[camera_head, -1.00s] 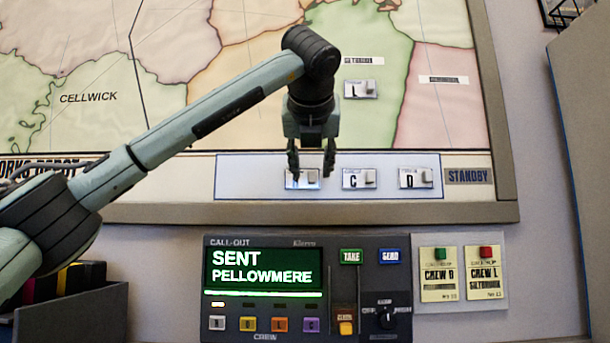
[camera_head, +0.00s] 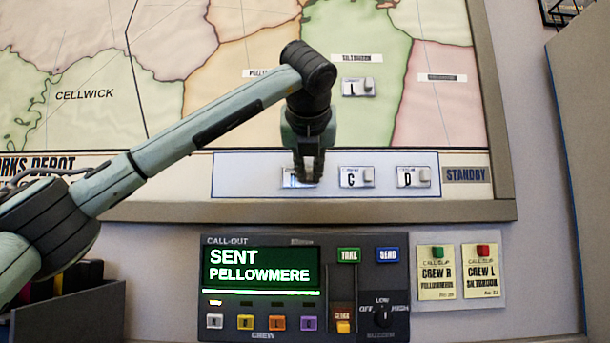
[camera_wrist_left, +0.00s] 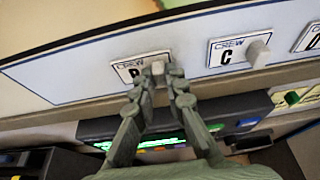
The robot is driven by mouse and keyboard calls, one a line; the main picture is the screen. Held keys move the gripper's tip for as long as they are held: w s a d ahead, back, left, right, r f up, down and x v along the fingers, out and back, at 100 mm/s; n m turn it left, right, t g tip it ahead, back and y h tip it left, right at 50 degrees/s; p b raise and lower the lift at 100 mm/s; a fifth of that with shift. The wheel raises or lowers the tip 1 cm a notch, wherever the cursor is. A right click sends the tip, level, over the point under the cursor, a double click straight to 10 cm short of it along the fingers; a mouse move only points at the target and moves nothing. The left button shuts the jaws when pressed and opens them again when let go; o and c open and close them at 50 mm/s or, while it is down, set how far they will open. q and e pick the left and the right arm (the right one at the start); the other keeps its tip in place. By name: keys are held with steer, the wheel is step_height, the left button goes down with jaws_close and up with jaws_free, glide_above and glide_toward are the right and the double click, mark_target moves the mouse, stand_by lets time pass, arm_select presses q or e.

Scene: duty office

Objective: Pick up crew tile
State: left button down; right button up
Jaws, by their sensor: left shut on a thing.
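A white crew tile (camera_head: 289,178) sits at the left of the pale standby strip at the bottom of the map board. Its letter is partly covered by my fingers. In the left wrist view the same tile (camera_wrist_left: 126,72) shows a pale knob at its right side. My left gripper (camera_head: 308,178) is shut on this tile's knob, and its fingertips (camera_wrist_left: 170,72) meet there. The tile still lies against the strip. My right gripper is not in view.
Tile C (camera_head: 352,178) and tile D (camera_head: 408,178) sit to the right on the strip (camera_head: 240,182). Tile L (camera_head: 354,88) is higher on the map's green area. The call-out console (camera_head: 345,240), reading "SENT PELLOWMERE", and two yellow call slips (camera_head: 437,285) are below.

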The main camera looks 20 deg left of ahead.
arm_select(q)
steer(key=shift+r, duration=0.1)
steer(key=shift+r, duration=0.15)
steer(key=shift+s+d+r, duration=0.1)
steer(key=shift+s+r, duration=0.05)
steer(key=shift+r, duration=0.2)
step_height(320, 180, up, 2)
steer(key=shift+s+r, duration=0.1)
steer(key=shift+r, duration=0.1)
step_height(320, 180, up, 4)
steer(key=s+d+b, duration=0.2)
steer(key=s, duration=0.7)
steer(key=s+d+b, duration=0.2)
steer(key=s+d, duration=0.1)
steer(key=s, duration=0.6)
steer(key=shift+s+d+f, duration=0.2)
steer(key=shift+s+f, duration=0.05)
steer(key=shift+s, duration=0.15)
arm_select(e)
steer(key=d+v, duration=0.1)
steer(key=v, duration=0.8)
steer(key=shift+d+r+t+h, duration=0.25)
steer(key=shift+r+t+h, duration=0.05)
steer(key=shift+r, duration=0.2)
